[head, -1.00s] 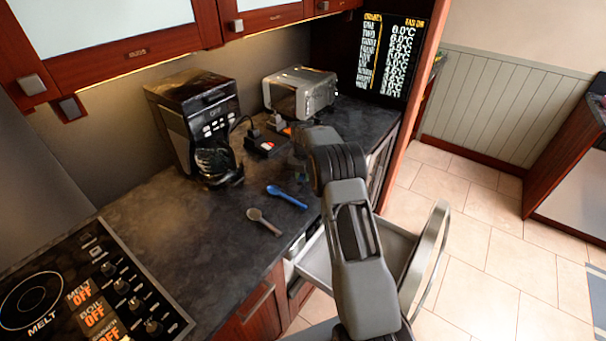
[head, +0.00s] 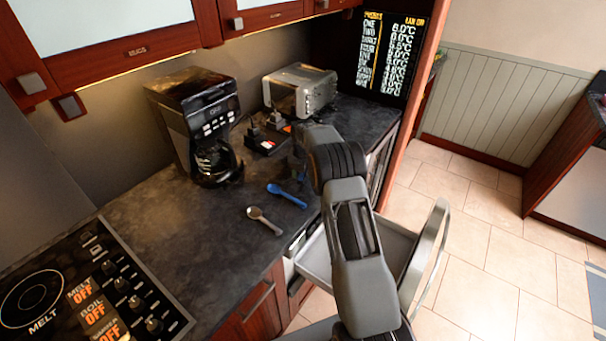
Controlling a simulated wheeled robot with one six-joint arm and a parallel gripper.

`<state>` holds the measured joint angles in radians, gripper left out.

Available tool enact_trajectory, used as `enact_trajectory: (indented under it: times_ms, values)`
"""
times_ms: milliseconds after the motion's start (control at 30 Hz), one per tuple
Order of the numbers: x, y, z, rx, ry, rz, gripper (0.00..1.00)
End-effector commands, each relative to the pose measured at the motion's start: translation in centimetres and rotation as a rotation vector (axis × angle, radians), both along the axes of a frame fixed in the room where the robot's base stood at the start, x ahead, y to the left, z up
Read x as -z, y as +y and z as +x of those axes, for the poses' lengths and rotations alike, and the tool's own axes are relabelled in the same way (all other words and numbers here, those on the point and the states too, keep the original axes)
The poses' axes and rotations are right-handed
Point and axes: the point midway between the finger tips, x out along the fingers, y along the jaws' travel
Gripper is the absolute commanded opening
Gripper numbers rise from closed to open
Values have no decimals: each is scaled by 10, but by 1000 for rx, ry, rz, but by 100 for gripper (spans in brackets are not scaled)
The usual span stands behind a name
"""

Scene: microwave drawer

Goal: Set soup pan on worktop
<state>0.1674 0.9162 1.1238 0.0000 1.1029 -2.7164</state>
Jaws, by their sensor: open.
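No soup pan shows in the head view. The dark stone worktop (head: 165,235) runs along the wall from the hob to the tall cabinet side. My arm rises from the bottom of the picture and reaches over the front edge of the worktop and the drawer. My gripper's fingers cannot be made out behind the arm's own links. The pulled-out drawer (head: 398,242), with a pale interior and a large curved metal handle, is below the worktop. My arm hides much of its inside, and no pan shows in the visible part.
A coffee maker (head: 197,125) and a toaster (head: 300,90) stand at the back. A grey spoon (head: 264,221) and a blue spoon (head: 287,195) lie near the front edge. A hob (head: 80,295) is at lower left. The worktop's left-middle is clear.

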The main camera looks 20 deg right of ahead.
Motion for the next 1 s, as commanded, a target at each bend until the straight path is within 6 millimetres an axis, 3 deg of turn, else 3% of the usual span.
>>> enact_trajectory:
  times_ms: [500,767,867,1000]
  values:
    - [-88,0,1,0,-5,-1,49]
    - [-118,1,0,10,-4,-1,49]
    - [-133,5,-7,84,-18,-2,49]
    - [-169,21,-35,359,-66,2,49]
